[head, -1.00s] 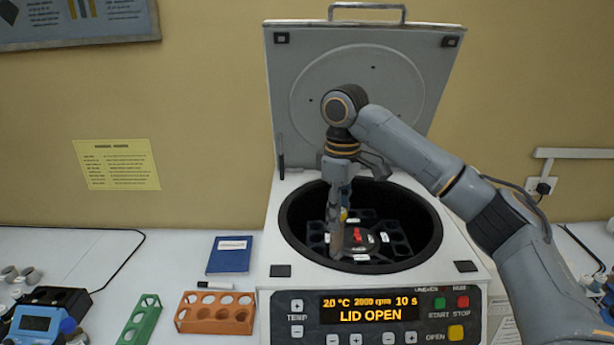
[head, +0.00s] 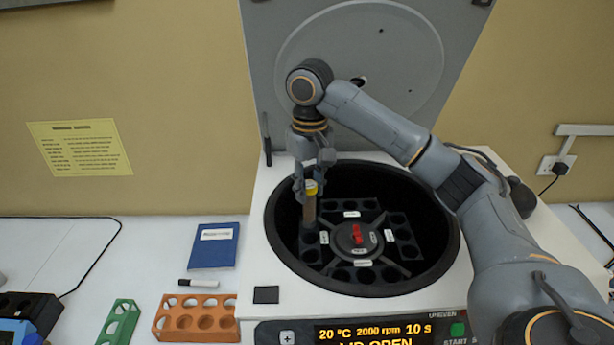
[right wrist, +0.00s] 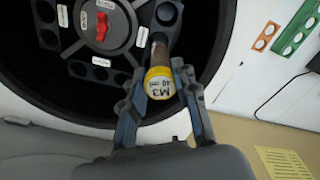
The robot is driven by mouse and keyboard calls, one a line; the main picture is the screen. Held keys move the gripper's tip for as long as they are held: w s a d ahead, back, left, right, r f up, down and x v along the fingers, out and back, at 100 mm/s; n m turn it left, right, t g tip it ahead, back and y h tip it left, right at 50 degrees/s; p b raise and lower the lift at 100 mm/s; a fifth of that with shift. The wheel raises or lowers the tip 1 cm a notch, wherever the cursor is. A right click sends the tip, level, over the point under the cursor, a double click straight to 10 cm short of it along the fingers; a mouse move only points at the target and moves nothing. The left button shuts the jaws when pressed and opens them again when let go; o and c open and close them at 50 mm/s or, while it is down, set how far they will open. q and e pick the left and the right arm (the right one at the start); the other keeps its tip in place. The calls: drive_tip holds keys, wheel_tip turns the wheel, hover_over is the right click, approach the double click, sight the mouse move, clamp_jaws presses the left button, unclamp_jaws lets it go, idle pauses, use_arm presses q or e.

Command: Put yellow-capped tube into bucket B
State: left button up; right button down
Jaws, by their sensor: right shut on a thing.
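The yellow-capped tube (head: 310,205) is held by its cap in my right gripper (head: 309,188). It hangs upright over the left side of the centrifuge rotor (head: 357,240), its lower end at or just above a bucket hole there. The rotor has several black buckets with white labels around a red-marked hub (head: 358,233). The label letters are too small to read, so I cannot tell which is bucket B. My left gripper is not in view.
The centrifuge bowl's rim (head: 455,235) surrounds the rotor, and its lid (head: 400,60) stands open behind. An orange rack (head: 195,322), a green rack (head: 120,318), a blue book (head: 214,246) and a marker (head: 198,283) lie on the bench to the left.

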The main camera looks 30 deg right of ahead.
sight(310, 220)
drive_tip(key=shift+s+a+f, duration=0.1)
drive_tip(key=shift+s+f, duration=0.05)
drive_tip(key=shift+f, duration=0.35)
drive_tip(key=shift+w+d+f, duration=0.15)
drive_tip(key=shift+w+f, duration=0.05)
drive_tip(key=shift+f, duration=0.35)
drive_tip(key=shift+w+d+f, duration=0.15)
drive_tip(key=shift+w+f, duration=0.05)
drive_tip(key=shift+f, duration=0.35)
wheel_tip(310, 220, down, 3)
drive_tip(key=shift+w+d+r, duration=0.1)
drive_tip(key=shift+r, duration=0.1)
drive_tip(key=shift+f, duration=0.7)
wheel_tip(310, 220, down, 2)
drive_tip(key=shift+f, duration=0.1)
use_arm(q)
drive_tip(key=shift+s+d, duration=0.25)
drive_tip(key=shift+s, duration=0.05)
use_arm(e)
drive_tip(key=shift+f, duration=0.3)
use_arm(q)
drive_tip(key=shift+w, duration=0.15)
